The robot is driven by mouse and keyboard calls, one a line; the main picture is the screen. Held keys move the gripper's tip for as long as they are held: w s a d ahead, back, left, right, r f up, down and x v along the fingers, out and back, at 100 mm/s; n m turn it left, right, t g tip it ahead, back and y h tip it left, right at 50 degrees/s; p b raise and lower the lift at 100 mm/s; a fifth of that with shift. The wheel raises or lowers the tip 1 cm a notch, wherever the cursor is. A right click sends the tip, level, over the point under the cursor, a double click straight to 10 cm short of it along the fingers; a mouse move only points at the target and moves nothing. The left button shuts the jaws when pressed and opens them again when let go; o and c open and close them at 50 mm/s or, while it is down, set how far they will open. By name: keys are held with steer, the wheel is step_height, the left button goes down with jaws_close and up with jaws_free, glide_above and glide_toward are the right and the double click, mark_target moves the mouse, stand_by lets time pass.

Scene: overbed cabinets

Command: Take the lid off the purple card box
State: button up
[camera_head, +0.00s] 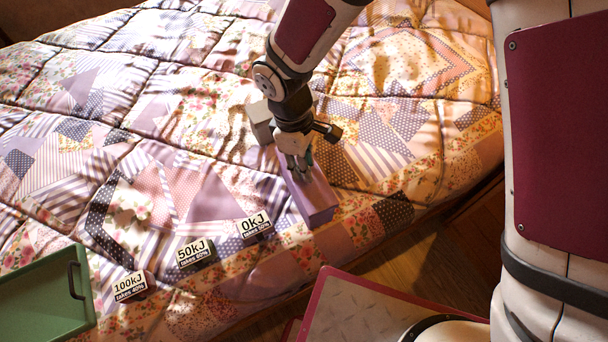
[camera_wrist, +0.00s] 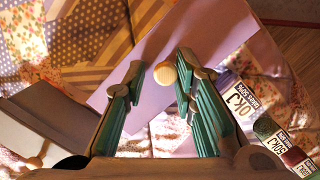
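The purple card box (camera_head: 317,203) lies on the quilt near the bed's front edge, its long side running away from me. Its lid (camera_wrist: 213,35) is on and shows as a flat purple top with a round, pale wooden knob (camera_wrist: 165,73). My gripper (camera_head: 299,172) points down over the box and hides part of its top. In the wrist view my gripper (camera_wrist: 160,72) is open, with one green-padded finger on each side of the knob. I cannot tell how far the fingertips are above the lid.
A pale grey box (camera_head: 260,122) with its own knob (camera_wrist: 35,162) sits close behind the purple one. A green tray (camera_head: 38,292) is at far left.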

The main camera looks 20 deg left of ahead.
steer(key=shift+w+d+f, duration=0.15)
steer(key=shift+w, duration=0.1)
jaws_close()
